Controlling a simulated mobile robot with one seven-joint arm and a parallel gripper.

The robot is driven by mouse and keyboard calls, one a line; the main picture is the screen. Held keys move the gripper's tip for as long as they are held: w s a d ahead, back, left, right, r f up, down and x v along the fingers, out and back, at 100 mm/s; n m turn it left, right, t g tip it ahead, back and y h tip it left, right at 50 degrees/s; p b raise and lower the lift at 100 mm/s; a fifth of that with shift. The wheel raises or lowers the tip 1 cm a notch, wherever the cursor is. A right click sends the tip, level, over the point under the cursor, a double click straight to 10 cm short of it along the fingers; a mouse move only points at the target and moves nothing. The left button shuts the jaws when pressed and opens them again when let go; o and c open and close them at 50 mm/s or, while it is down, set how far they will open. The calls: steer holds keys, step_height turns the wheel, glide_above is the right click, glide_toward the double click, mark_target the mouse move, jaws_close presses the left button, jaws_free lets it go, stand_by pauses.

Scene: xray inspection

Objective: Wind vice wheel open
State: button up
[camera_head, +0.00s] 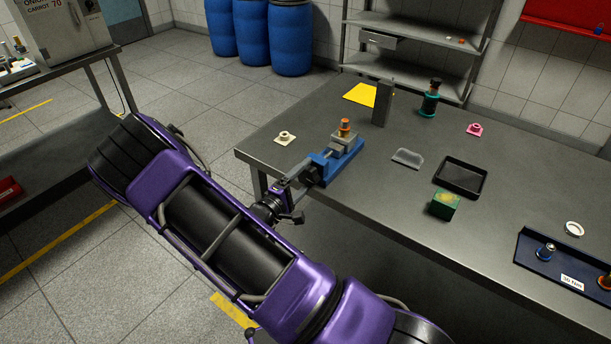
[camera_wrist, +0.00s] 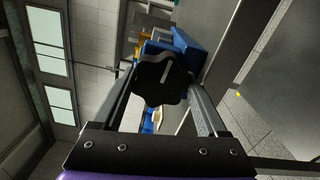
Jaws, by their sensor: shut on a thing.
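The blue vice (camera_head: 331,163) stands at the near left edge of the grey table. A grey block with an orange-topped piece (camera_head: 344,130) is at its far end. The black lobed vice wheel (camera_wrist: 162,78) fills the middle of the wrist view, with a light line on its face. The blue vice body (camera_wrist: 178,45) shows behind it. My gripper (camera_wrist: 162,88) has one finger on each side of the wheel and is shut on it. In the head view my gripper (camera_head: 285,188) is at the vice's near end, where my wrist partly hides the wheel.
The grey table (camera_head: 400,217) also bears a tall grey block (camera_head: 382,103), a yellow sheet (camera_head: 361,95), a black tray (camera_head: 461,178), a green box (camera_head: 444,204) and a white flanged piece (camera_head: 285,137). Blue barrels (camera_head: 291,40) stand behind on the floor.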

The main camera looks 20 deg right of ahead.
steer(key=shift+n, duration=0.4)
steer(key=o, duration=1.3)
steer(key=shift+a, duration=0.1)
steer(key=v, duration=1.7)
steer(key=shift+s+a, duration=0.15)
steer(key=shift+a, duration=0.05)
